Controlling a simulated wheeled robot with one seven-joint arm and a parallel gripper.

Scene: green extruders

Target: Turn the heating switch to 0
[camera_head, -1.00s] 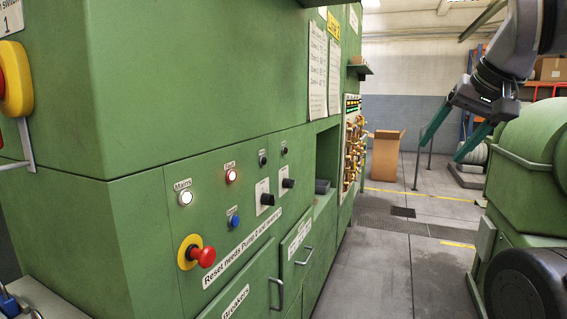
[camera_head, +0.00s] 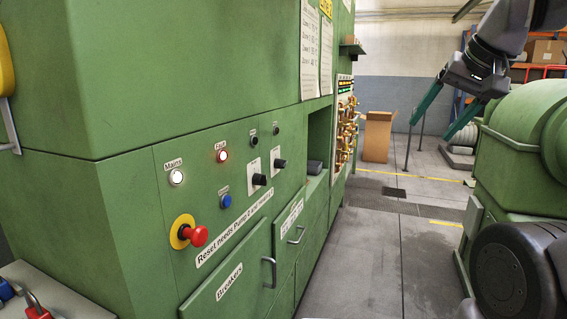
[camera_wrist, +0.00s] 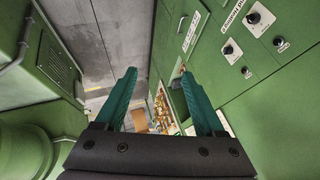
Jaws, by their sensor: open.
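Two black rotary knobs stand on the green cabinet front in the head view, a nearer knob (camera_head: 259,180) and a farther knob (camera_head: 280,164), each on a white plate. I cannot read their labels or tell which is the heating switch. In the wrist view, two knobs show at upper right, one higher (camera_wrist: 254,18) and one lower (camera_wrist: 228,50). My gripper (camera_head: 430,130) is open and empty, in the air right of the cabinet, well apart from the knobs. Its two teal fingers (camera_wrist: 157,72) are spread in the wrist view.
Drawer handles (camera_head: 269,272) stick out below. A green machine (camera_head: 525,140) stands at right. The aisle floor (camera_head: 370,255) between is clear.

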